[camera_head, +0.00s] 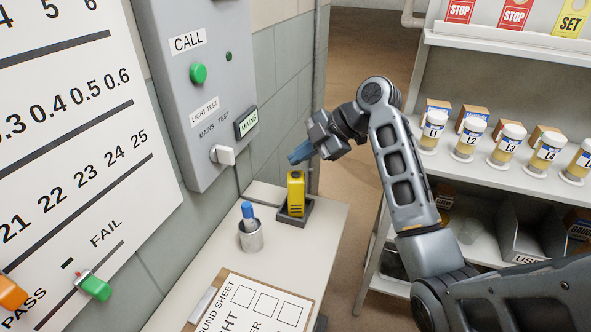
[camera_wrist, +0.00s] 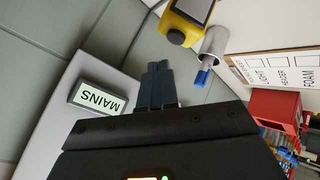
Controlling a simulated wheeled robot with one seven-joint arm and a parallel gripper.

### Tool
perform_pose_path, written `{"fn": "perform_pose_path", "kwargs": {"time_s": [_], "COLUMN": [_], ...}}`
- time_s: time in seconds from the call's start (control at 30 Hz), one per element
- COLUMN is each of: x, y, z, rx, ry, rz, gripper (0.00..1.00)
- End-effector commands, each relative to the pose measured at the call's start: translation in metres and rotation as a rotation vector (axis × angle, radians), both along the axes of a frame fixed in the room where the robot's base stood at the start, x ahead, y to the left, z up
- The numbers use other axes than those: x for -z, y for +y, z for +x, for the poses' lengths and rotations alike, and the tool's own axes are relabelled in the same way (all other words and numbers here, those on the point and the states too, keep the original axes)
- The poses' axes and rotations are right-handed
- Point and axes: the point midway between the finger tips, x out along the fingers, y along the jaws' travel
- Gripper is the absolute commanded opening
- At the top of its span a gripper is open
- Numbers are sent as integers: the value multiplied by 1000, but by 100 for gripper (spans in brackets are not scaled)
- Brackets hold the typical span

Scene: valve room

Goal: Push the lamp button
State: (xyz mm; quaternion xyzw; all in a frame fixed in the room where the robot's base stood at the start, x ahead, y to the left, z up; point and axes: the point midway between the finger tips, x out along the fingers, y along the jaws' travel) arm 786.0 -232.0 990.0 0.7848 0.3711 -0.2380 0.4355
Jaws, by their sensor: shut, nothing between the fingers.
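A grey control box (camera_head: 170,75) hangs on the wall at the upper left of the head view. It carries a green round button (camera_head: 198,73) under a CALL label, a small dark green round part (camera_head: 228,56), and a pale green MAINS block (camera_head: 246,122) in a dark frame. A white switch (camera_head: 222,155) sits below the LIGHT TEST and MAINS TEST labels. The MAINS block also shows in the wrist view (camera_wrist: 97,100), left of my fingers. My gripper (camera_head: 297,156) is shut and empty, right of the box and apart from it; its fingertips also show in the wrist view (camera_wrist: 158,66).
Below my gripper, a yellow device (camera_head: 296,194) stands in a dark holder on a pale table. A metal cup (camera_head: 251,238) with a blue-capped marker and a clipboard (camera_head: 265,302) are nearer. A shelf (camera_head: 480,165) with labelled jars stands right, behind my arm.

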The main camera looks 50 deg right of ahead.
Motion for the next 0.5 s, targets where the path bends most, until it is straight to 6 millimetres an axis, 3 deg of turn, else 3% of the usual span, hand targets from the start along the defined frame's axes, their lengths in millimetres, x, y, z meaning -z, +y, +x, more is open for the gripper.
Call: {"fn": "perform_pose_path", "kwargs": {"time_s": [0.5], "x": [-47], "y": [0], "z": [0], "rx": [-1], "ry": [0], "rz": [-1], "gripper": [0]}}
